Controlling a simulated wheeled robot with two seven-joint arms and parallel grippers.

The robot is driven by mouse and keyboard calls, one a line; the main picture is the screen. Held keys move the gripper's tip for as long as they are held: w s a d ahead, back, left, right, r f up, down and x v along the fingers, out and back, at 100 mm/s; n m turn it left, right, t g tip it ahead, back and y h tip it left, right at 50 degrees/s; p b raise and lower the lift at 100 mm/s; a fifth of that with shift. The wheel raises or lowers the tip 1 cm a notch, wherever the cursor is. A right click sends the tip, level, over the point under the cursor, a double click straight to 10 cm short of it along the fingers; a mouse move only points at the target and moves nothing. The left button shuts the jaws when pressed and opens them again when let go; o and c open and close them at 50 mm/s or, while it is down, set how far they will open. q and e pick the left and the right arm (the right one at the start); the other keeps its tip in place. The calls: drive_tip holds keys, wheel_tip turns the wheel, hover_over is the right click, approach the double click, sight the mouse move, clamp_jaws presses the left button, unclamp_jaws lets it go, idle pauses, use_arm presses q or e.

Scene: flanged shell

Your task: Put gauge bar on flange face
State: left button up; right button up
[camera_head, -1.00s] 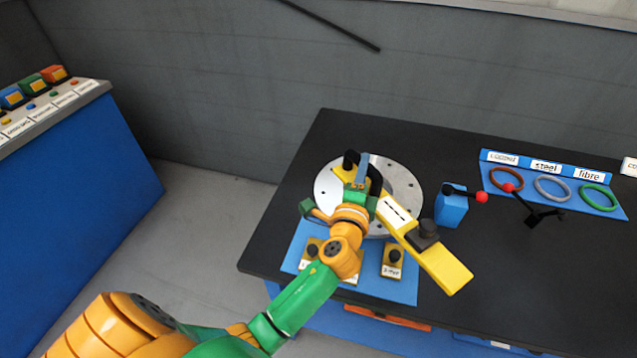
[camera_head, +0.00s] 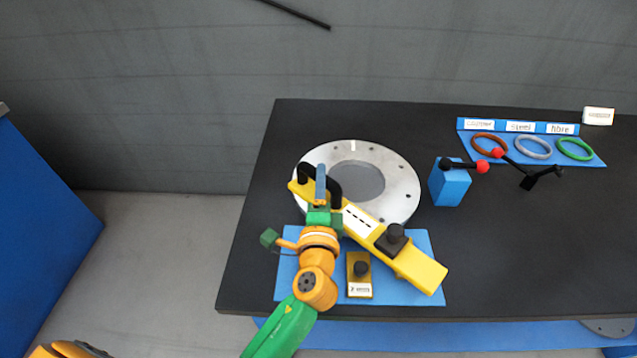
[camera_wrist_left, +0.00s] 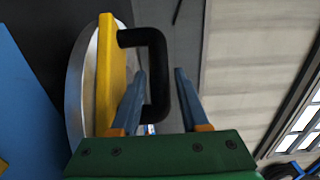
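The yellow gauge bar (camera_head: 415,267) has a black loop handle at its far left end and a dark knob near its right end. It runs slantwise across the near left part of the grey flange face (camera_head: 398,182) and overhangs the near side. I cannot tell whether it touches the face all along. My left gripper (camera_head: 321,183) is at the handle. In the left wrist view, the black handle (camera_wrist_left: 158,75) stands between the two blue fingers (camera_wrist_left: 162,85), with a gap visible on the right. The gripper is open around it. My right gripper is not in view.
A blue mat (camera_head: 421,243) with a small yellow knobbed block (camera_head: 360,278) lies in front of the flange. A blue block with a red-tipped lever (camera_head: 450,185) stands right of it. A blue rack (camera_head: 553,152) holds three rings. The black table (camera_head: 540,260) is clear at front right.

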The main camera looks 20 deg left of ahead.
use_arm(q)
drive_tip(key=shift+o, duration=0.7)
drive_tip(key=shift+s+d+r, duration=0.15)
drive_tip(key=shift+d, duration=0.05)
drive_tip(key=shift+a, duration=0.1)
drive_tip(key=shift+a, duration=0.1)
